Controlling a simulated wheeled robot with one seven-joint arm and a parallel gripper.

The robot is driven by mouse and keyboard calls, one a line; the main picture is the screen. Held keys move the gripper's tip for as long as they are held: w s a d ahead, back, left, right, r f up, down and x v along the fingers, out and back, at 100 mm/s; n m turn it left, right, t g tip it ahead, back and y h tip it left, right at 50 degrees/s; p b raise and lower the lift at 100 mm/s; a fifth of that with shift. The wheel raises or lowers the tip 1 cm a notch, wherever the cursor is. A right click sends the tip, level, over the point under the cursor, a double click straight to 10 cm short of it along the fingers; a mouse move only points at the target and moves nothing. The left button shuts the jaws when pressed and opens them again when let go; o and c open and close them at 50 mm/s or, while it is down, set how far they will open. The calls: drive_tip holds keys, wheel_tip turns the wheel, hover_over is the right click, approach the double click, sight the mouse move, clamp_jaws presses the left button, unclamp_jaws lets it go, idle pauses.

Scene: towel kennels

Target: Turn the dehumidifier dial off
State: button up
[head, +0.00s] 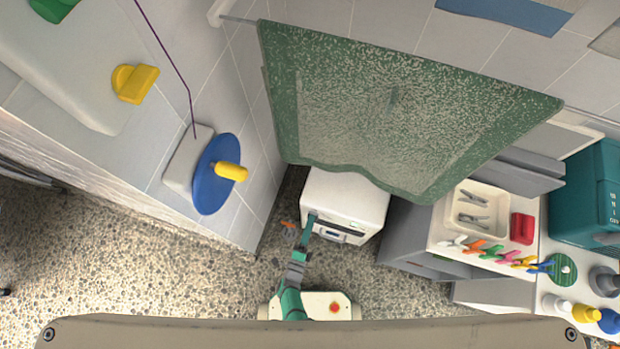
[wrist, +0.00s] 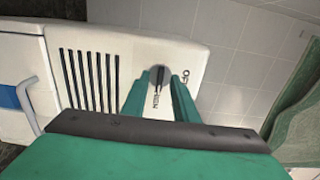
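The dehumidifier (head: 345,195) is a white box on the pebbled floor below a green towel in the head view. Its white panel (wrist: 115,50) fills the upper middle of the wrist view, with dark vent slots at left. The dial (wrist: 159,75) is a grey disc with a dark upright bar. Lettering that looks like OFF is at its right, and more lettering is below it. My gripper (wrist: 161,82) is open, with one green finger on each side of the dial's bar. Gaps show between bar and fingers. In the head view my gripper (head: 312,219) is at the dehumidifier's front left edge.
The green towel (head: 390,110) hangs just behind the dehumidifier. A grey cabinet (head: 410,235) stands close at right, beside a counter with a peg tray (head: 455,222). A blue disc with a yellow handle (head: 208,190) is on the left wall. Open floor lies at left.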

clamp_jaws()
drive_tip(key=shift+n, duration=0.4)
drive_tip(key=n, duration=1.7)
idle(0.4)
idle(0.4)
